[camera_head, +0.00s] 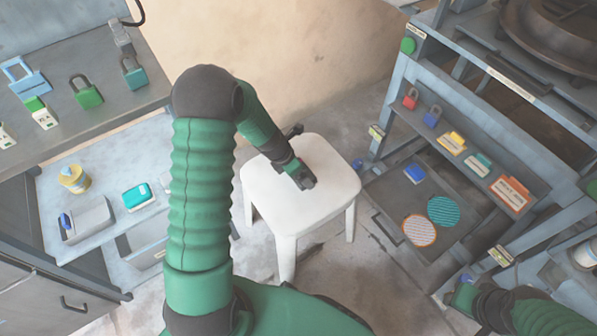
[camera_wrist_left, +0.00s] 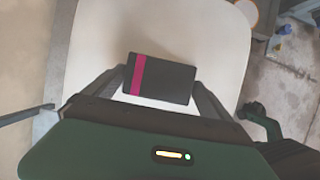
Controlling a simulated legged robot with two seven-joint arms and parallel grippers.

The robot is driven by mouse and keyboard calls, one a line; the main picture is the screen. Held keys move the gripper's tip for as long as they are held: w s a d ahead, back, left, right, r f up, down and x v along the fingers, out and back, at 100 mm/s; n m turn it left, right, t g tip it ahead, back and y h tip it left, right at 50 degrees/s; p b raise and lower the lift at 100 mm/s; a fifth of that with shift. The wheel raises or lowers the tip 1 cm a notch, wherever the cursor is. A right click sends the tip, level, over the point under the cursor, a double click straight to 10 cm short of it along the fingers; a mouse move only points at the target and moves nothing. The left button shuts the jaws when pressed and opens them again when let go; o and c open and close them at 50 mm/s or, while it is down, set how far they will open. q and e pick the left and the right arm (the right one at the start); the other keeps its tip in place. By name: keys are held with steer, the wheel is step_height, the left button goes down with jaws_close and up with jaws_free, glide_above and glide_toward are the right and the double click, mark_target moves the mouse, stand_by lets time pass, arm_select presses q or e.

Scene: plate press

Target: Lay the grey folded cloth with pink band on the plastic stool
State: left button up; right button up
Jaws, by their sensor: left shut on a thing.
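The white plastic stool (camera_head: 264,190) stands on the floor in the middle of the head view; its pale seat (camera_wrist_left: 200,30) fills the upper part of the left wrist view. My left gripper (camera_head: 304,180) points down over the seat. In the left wrist view it is shut on the dark grey folded cloth with a pink band (camera_wrist_left: 168,82), one finger at each side. The cloth is over the seat; I cannot tell whether it touches it. In the head view the gripper largely hides the cloth. My right gripper (camera_head: 458,292) is at the lower right, away from the stool, its jaws unclear.
A bench with padlocks (camera_head: 87,92) and a lower shelf with a yellow tin (camera_head: 74,179) stand at left. A rack at right holds padlocks, small boxes and two round discs (camera_head: 443,211). Its frame stands close to the stool's right side. Bare floor surrounds the stool's legs.

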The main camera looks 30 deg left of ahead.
arm_select(q)
steer(key=o, duration=1.1)
steer(key=p+v, duration=0.6)
steer(key=v, duration=0.6)
steer(key=s+d+r+m, duration=0.2)
steer(key=s+d+m, duration=0.2)
steer(key=m, duration=0.6)
steer(key=s+d+r+m+g+y, duration=0.1)
steer(key=s+d+m, duration=0.3)
steer(key=m, duration=0.7)
steer(key=s+d+r+m, duration=0.3)
steer(key=d+m, duration=0.3)
steer(key=m, duration=0.4)
steer(key=shift+s+d+r+m+y, duration=0.1)
steer(key=shift+s+r+m+y, duration=0.2)
steer(key=shift+s+r+y, duration=0.15)
